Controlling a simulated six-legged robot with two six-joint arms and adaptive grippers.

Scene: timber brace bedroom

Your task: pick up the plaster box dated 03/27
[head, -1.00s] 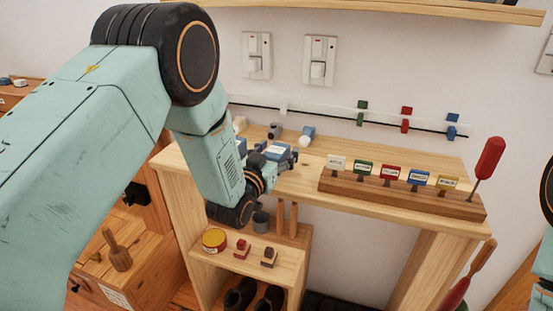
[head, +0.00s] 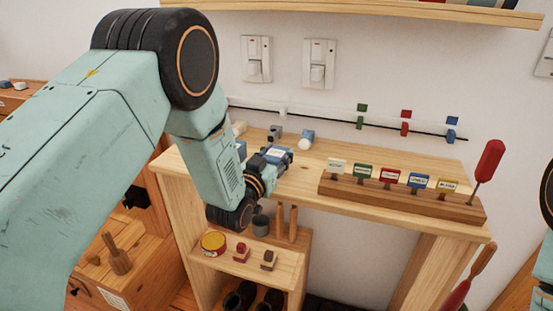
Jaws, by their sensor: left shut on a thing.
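My left gripper (head: 277,159) reaches over the left part of the wooden worktop (head: 320,170). It is shut on a small blue box with a white label (head: 273,153), seen between its fingers. The fingers and wrist hide part of the box, and its print is too small to read, so I cannot tell the date. Another blue thing (head: 241,149) shows just left of the gripper, mostly hidden by my arm. My right gripper is not in view; only a bit of my right arm shows at the right edge.
A blue-and-white item (head: 306,140) and a grey item (head: 276,132) stand behind the gripper. A wooden block with coloured labels (head: 400,195) and a red-handled tool (head: 489,160) occupy the right. A lower shelf (head: 285,262) holds a yellow-red tin (head: 213,243) and stamps.

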